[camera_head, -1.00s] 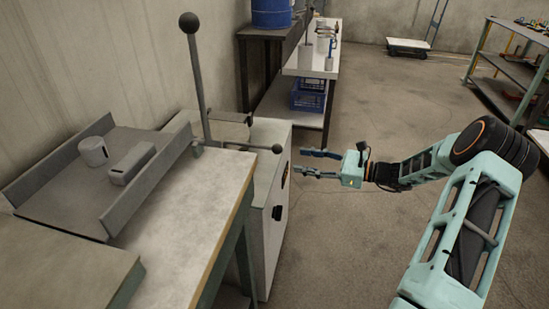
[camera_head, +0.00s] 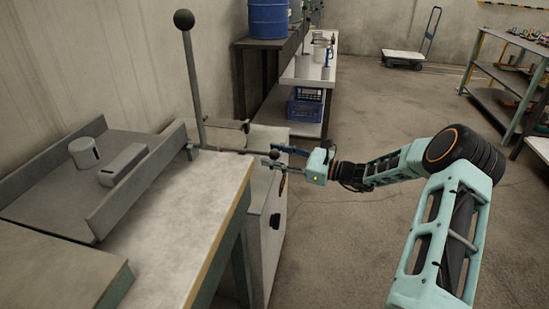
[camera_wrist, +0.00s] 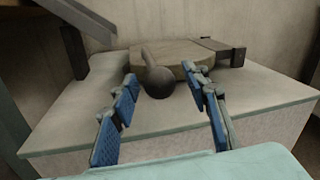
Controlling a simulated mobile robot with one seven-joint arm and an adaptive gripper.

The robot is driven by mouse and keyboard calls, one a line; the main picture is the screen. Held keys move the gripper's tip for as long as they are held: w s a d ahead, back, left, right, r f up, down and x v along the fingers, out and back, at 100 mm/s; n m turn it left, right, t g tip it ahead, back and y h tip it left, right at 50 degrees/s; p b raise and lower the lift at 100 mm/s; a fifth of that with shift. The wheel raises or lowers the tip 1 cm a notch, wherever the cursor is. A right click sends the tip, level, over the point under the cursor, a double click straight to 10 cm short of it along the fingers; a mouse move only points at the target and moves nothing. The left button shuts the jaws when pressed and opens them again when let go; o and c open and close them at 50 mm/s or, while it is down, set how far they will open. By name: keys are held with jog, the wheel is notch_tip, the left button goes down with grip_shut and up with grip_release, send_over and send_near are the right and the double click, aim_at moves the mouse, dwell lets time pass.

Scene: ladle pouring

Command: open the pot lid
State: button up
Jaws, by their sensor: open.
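The pot lid (camera_wrist: 180,62) is a flat, thick, brownish-grey slab on top of a pale box-shaped body. A bar handle with a dark ball knob (camera_wrist: 158,82) sticks out from it towards my gripper. The knob also shows in the head view (camera_head: 274,156), at the end of a horizontal bar. My gripper (camera_head: 277,159) is open, with its blue-padded fingers on either side of the knob. In the wrist view the fingers (camera_wrist: 160,78) straddle the knob with gaps on both sides. The inside of the pot is hidden.
A tall lever with a ball top (camera_head: 190,70) rises left of the knob. A grey tray (camera_head: 50,180) with two grey blocks stands on the left bench (camera_head: 165,210). A shelf with a blue barrel (camera_head: 268,18) is behind.

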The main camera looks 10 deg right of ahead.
jog(key=shift+c, duration=0.2)
grip_shut()
dwell(0.3)
